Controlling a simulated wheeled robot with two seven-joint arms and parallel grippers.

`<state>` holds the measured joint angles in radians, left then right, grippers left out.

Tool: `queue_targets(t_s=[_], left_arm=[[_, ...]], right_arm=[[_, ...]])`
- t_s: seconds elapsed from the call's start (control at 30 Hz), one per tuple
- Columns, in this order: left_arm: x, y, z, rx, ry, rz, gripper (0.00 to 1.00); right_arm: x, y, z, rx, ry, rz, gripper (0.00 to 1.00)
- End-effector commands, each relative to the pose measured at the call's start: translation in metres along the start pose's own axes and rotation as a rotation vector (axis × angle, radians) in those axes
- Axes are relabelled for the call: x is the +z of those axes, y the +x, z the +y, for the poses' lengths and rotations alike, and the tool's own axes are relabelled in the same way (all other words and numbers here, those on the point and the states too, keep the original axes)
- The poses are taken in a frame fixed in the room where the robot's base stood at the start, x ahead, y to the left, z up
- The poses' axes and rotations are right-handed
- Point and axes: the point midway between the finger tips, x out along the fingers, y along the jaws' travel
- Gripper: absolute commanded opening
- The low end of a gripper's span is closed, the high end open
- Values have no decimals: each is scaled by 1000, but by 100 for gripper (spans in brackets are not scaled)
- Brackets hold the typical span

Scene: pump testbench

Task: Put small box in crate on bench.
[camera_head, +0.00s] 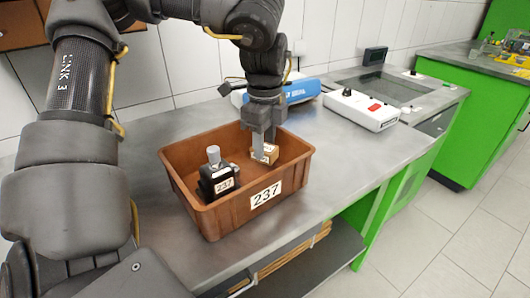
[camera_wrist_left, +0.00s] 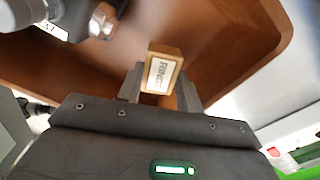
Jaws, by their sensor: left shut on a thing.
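The brown crate (camera_head: 228,218) stands on the bench (camera_head: 335,165), with a label reading 237 on its front wall. The small box (camera_head: 268,152) is a tan cardboard block with a white label, inside the crate's outline in the right half. My left gripper (camera_head: 262,150) points down into the crate and is shut on the small box. In the left wrist view the box (camera_wrist_left: 162,72) sits between the two fingers, with the crate floor beyond it. I cannot tell whether the box touches the floor. My right gripper is not in view.
A black part with a grey knob (camera_head: 214,155), labelled 237, stands in the crate's left half. Behind the crate are a blue and white device (camera_head: 300,90) and a white control box (camera_head: 360,110). The bench right of the crate is clear.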

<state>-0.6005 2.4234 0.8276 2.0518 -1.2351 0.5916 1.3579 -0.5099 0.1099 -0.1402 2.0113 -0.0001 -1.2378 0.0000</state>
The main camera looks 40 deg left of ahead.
Motion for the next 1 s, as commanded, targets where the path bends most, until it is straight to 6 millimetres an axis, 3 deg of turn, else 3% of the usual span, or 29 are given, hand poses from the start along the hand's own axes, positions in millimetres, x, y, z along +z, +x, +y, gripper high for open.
queue_targets(t_s=[0.27,0.5,1.0], left_arm=[[2,7,-5,2,0,0,13],[2,38,-6,3,1,0,13],[2,42,-7,-1,0,0,13]], right_arm=[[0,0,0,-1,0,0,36],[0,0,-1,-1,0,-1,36],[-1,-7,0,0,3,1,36]])
